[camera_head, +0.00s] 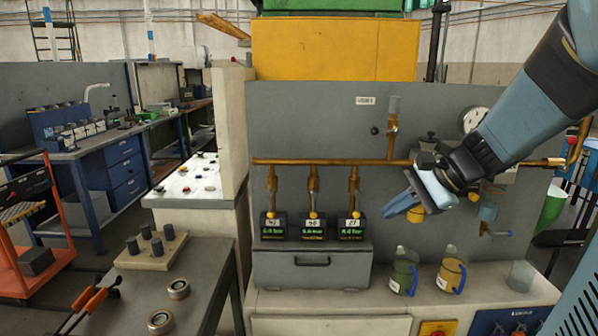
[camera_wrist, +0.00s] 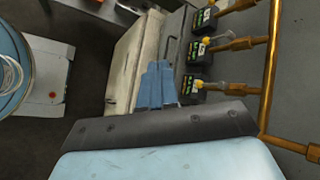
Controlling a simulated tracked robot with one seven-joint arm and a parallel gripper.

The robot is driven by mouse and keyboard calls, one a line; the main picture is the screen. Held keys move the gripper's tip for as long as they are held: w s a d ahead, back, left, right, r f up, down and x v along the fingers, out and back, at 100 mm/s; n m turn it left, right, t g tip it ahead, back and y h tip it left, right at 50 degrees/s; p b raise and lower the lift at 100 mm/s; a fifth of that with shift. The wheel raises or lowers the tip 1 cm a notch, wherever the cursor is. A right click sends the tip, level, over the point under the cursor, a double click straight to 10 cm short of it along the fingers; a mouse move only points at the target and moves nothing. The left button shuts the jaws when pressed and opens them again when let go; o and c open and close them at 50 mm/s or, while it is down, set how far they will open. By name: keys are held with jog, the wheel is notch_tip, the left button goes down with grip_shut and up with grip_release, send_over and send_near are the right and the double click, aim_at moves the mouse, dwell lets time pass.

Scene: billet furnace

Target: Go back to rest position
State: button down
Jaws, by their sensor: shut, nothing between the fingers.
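My gripper (camera_head: 392,207) is in the air in front of the grey panel (camera_head: 315,115), right of the three black meters. Its blue fingers are shut and empty, pointing down and to the left. They also show in the wrist view (camera_wrist: 157,70), close together over the grey box and the pale counter. My arm comes in from the upper right in the head view and hides part of the panel and gauge.
Three black meters (camera_head: 313,227) hang below a copper pipe (camera_head: 330,162). A green jug (camera_head: 404,270) and a yellow jug (camera_head: 451,271) stand on the counter below my gripper. A dark table (camera_head: 200,270) with a peg block (camera_head: 150,249) is at the left.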

jog(key=s+d+r+n+t+h, duration=0.1)
jog(key=s+d+n+h, duration=0.3)
jog(key=s+n+h, duration=0.4)
jog(key=s+r+n, duration=0.1)
jog(key=s+n, duration=0.2)
jog(key=shift+s+d+n+t, duration=0.2)
jog(key=shift+s+n+t, duration=0.1)
jog(key=shift+s+t, duration=0.1)
jog(key=shift+w+a, duration=0.1)
dwell(0.4)
